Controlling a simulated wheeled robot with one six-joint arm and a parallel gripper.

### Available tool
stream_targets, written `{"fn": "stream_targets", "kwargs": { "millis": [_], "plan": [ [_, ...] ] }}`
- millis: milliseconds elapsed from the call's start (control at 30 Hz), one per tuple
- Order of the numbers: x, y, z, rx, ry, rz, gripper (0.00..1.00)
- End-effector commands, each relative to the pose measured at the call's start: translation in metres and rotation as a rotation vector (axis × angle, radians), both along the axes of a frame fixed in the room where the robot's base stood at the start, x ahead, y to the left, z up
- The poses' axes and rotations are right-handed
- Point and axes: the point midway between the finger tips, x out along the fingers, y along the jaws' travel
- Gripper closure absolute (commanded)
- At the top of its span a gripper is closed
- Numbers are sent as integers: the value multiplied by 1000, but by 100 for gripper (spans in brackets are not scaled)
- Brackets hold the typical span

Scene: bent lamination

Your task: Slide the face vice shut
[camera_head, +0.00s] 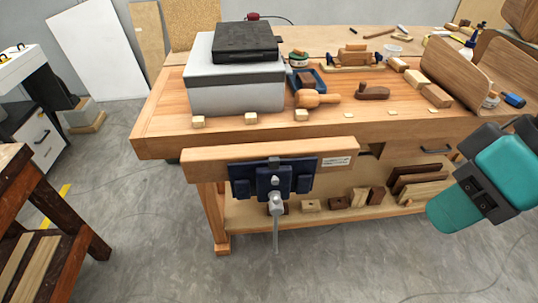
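The face vice is on the front of the workbench (155,125). Its long wooden front jaw (225,166) stands out from the bench's front edge, with a gap behind it that is mostly hidden from this angle. A dark blue metal plate (243,187) sits on the jaw's outer face. A grey handle bar (276,232) hangs straight down from the screw at its middle. A teal and dark grey part of my arm (490,172) is at the right, apart from the vice. My gripper's fingers do not show.
A grey box (235,90) with a black case (246,42) on top stands on the bench. A mallet (317,98) and small wood blocks lie near it. Wood offcuts fill the lower shelf. A dark wooden stand (45,205) is at left. The floor before the vice is clear.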

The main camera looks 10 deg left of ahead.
Motion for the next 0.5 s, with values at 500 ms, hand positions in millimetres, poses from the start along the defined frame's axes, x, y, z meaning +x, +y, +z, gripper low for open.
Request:
{"fn": "stream_targets", "kwargs": {
  "millis": [500],
  "plan": [
    [172,76,-178,38,-605,742,100]
  ]
}}
